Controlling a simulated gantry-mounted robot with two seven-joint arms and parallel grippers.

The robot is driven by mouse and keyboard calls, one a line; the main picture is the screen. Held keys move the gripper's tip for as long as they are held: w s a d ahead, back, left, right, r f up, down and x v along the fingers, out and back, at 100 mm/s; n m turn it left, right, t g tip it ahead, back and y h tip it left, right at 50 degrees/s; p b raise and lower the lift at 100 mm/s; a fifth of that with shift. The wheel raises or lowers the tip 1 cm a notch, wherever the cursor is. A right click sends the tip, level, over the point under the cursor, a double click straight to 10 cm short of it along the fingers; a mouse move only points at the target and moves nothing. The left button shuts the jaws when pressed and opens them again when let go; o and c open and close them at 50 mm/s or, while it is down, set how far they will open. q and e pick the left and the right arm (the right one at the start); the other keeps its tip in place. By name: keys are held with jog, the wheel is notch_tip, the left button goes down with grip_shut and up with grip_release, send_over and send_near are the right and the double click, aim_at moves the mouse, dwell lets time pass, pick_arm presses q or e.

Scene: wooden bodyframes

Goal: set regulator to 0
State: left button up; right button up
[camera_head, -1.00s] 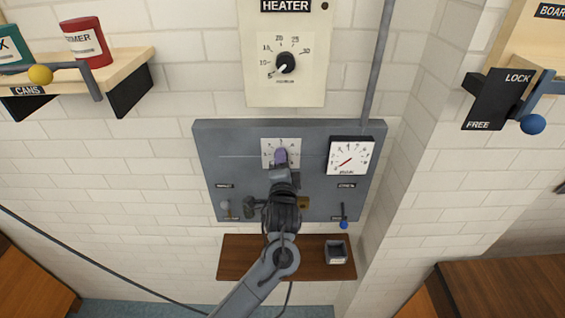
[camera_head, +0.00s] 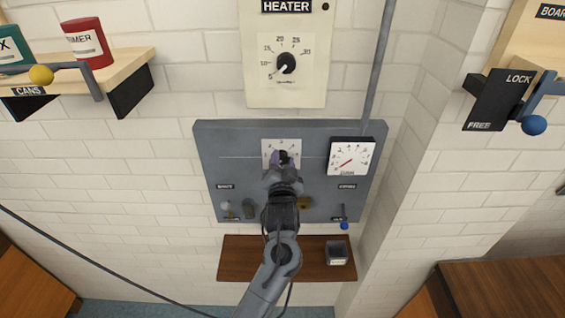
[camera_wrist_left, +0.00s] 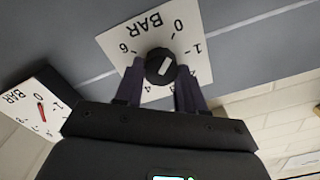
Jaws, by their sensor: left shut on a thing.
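The regulator is a round black knob (camera_wrist_left: 159,64) with a light mark, on a white BAR dial plate (camera_head: 268,146) fixed to a grey wall panel. In the left wrist view the plate (camera_wrist_left: 116,36) shows 0, 1 and 6 around the knob. The light mark slants toward the side of 0 and 1; its exact reading is unclear. My left gripper (camera_head: 283,160) is shut on the knob, with one dark finger on each side in the left wrist view (camera_wrist_left: 159,80). In the head view the gripper partly covers the plate. My right gripper is out of view.
A white gauge (camera_head: 351,156) with a red needle sits just right of the dial. The grey panel (camera_head: 213,150) also carries small levers below. A heater panel (camera_head: 286,90) is above. A brown shelf (camera_head: 235,262) with a small grey box (camera_head: 337,252) is below.

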pick_arm(q)
jog(key=shift+n, duration=0.4)
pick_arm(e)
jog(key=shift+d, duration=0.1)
pick_arm(q)
jog(key=o, duration=1.1)
jog(key=shift+c, duration=0.2)
